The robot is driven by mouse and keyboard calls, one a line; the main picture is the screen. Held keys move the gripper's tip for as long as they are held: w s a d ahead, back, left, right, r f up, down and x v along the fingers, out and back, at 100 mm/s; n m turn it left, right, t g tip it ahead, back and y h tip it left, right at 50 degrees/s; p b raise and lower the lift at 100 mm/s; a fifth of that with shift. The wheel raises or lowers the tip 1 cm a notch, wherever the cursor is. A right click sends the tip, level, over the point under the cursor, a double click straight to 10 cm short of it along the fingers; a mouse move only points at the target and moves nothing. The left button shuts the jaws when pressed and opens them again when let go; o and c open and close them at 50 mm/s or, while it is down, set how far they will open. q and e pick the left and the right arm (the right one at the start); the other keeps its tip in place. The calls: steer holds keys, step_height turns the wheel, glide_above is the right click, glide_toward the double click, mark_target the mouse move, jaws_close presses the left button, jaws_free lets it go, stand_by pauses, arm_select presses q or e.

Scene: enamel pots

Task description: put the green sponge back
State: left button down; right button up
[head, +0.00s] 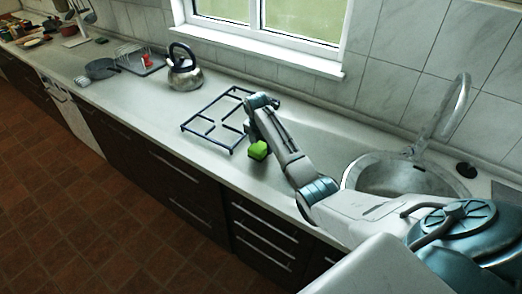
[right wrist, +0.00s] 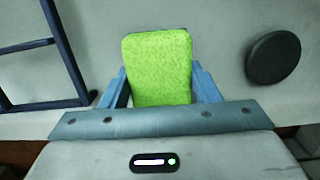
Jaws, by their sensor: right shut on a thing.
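The green sponge (head: 258,150) is a bright block in the head view, low beside the rack and in front of my right forearm. My right gripper (head: 254,140) is shut on it; its jaws are mostly hidden by the arm in that view. In the right wrist view the sponge (right wrist: 158,68) sits between the two blue fingers of my right gripper (right wrist: 160,86), one at each side. It is over the pale worktop; I cannot tell whether it touches it. My left gripper is in neither view.
A dark blue metal rack (head: 190,128) lies just left of the sponge. A steel kettle (head: 184,74) stands farther left. A round sink (head: 400,176) with a tap (head: 452,108) is at the right. A black disc (right wrist: 273,57) lies right of the sponge.

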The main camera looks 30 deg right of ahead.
mark_target(259, 146)
steer(key=shift+w+f, duration=0.1)
steer(key=shift+f, duration=0.05)
step_height(259, 146, down, 2)
steer(key=shift+f+p, duration=0.1)
steer(key=shift+p, duration=0.75)
steer(key=shift+f, duration=0.5)
steer(key=shift+f, duration=0.1)
steer(key=o, duration=1)
steer(key=shift+c, duration=0.2)
steer(key=r+b, duration=0.1)
steer(key=r, duration=0.3)
steer(key=r+b, duration=0.1)
steer(key=r, duration=0.3)
steer(key=a+r, duration=0.1)
steer(key=r, duration=0.3)
steer(key=shift+s+a+r+b, duration=0.1)
steer(key=shift+s+b, duration=0.25)
steer(key=shift+b, duration=0.05)
